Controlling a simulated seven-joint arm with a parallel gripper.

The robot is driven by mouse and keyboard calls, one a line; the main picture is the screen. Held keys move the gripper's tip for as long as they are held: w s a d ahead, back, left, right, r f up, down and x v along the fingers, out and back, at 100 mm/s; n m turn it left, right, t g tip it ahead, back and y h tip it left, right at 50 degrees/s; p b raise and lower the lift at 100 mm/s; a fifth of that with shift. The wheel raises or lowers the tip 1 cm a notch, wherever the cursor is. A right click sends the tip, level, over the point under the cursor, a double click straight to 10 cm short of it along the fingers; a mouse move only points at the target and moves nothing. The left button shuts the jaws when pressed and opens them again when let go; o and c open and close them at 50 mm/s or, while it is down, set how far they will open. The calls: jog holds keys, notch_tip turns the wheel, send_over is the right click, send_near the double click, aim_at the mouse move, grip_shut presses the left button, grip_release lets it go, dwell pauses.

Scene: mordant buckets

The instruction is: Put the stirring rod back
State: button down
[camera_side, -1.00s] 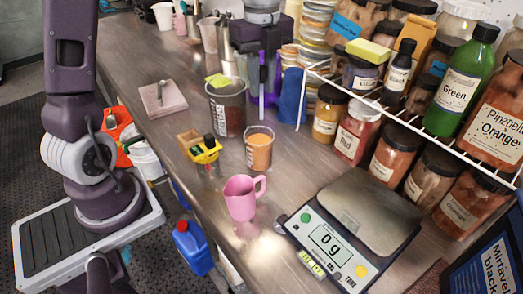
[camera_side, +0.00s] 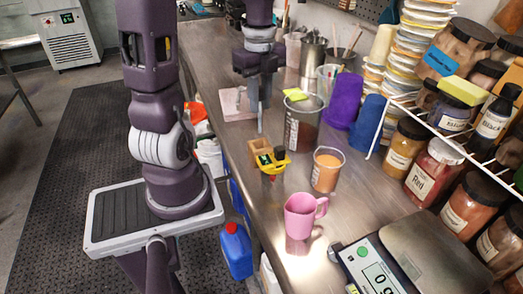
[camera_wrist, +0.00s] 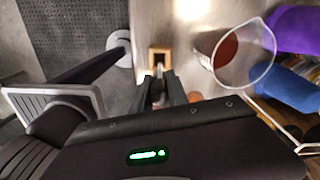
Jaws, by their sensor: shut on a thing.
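My gripper (camera_side: 259,85) points down, left of the large beaker, shut on a thin grey stirring rod (camera_side: 261,122). The rod hangs nearly upright, its lower end close above the small wooden block (camera_side: 257,147). I cannot tell whether its tip touches the block. In the wrist view my gripper's fingers (camera_wrist: 161,94) close around the rod (camera_wrist: 160,70), and the wooden block (camera_wrist: 152,53) with its dark opening lies just beyond the tip. A yellow holder (camera_side: 274,163) with small dark-topped items stands against the block's near side.
The large beaker (camera_side: 302,132) of brown liquid stands right of the rod. An orange-filled beaker (camera_side: 326,171), pink mug (camera_side: 300,216), scale (camera_side: 373,270), purple cup (camera_side: 343,101) and blue cup (camera_side: 369,125) are also on the bench. A pinkish pad (camera_side: 235,103) lies behind.

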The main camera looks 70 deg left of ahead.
aim_at(262, 88)
notch_tip(262, 88, down, 8)
jog(key=shift+f, duration=0.2)
jog(key=shift+f, duration=0.1)
jog(key=c, duration=1.3)
grip_release()
jog(key=r, duration=1.2)
jog(key=shift+d+r, duration=0.3)
jog(key=shift+d, duration=0.1)
jog(key=s+d+r+n+t, duration=0.2)
jog(key=s+d+n, duration=0.2)
jog(key=d+n, duration=0.3)
jog(key=s+d+r+n+t, duration=0.2)
jog(key=s+d+n+t, duration=0.1)
jog(key=d+n, duration=0.5)
jog(key=s+d, duration=0.1)
jog(key=d, duration=0.1)
jog(key=shift+d+t, duration=0.3)
jog(key=shift+d, duration=0.1)
